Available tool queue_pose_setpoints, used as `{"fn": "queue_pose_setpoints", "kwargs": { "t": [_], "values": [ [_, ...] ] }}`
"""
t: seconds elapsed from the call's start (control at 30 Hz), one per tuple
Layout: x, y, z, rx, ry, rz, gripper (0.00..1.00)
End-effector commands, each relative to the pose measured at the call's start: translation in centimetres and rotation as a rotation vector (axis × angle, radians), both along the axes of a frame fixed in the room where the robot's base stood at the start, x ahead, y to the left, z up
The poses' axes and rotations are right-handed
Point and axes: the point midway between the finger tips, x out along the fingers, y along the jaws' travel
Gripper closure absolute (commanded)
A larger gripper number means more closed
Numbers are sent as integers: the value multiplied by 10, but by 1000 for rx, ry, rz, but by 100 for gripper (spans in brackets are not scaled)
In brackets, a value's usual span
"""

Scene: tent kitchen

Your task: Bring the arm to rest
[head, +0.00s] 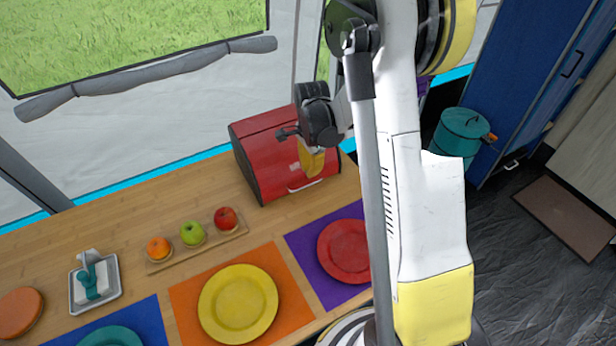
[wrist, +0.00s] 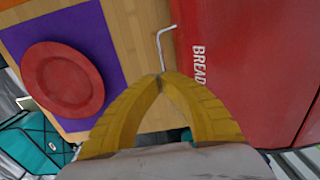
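My arm crosses the head view from top to bottom, right of the middle. My gripper (head: 312,168) has yellow fingers and hangs in front of the red bread box (head: 258,150). In the wrist view the tips of my gripper (wrist: 160,79) meet, and nothing shows between them. The bread box (wrist: 240,70) fills the right of the wrist view. Its pale bar handle (wrist: 162,45) shows just beyond the fingertips; I cannot tell whether they touch it. The box's front looks closed.
A red plate (head: 343,252) on a purple mat and a yellow plate (head: 238,303) on an orange mat lie on the wooden counter. A fruit board (head: 160,265) and a grey tray (head: 75,292) stand left. A teal pot (head: 458,135) stands right, near a blue cabinet (head: 530,60).

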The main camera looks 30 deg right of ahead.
Motion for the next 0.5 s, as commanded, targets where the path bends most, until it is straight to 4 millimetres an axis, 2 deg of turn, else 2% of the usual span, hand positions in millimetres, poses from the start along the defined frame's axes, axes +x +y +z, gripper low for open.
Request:
{"fn": "queue_pose_setpoints", "kwargs": {
  "t": [0.03,0.2,0.33,0.5],
  "values": [
    [0,0,17,0,0,-1,100],
    [0,0,50,0,-1,-1,100],
    [1,0,64,0,-1,-1,100],
    [1,0,69,0,-1,-1,100]
  ]
}}
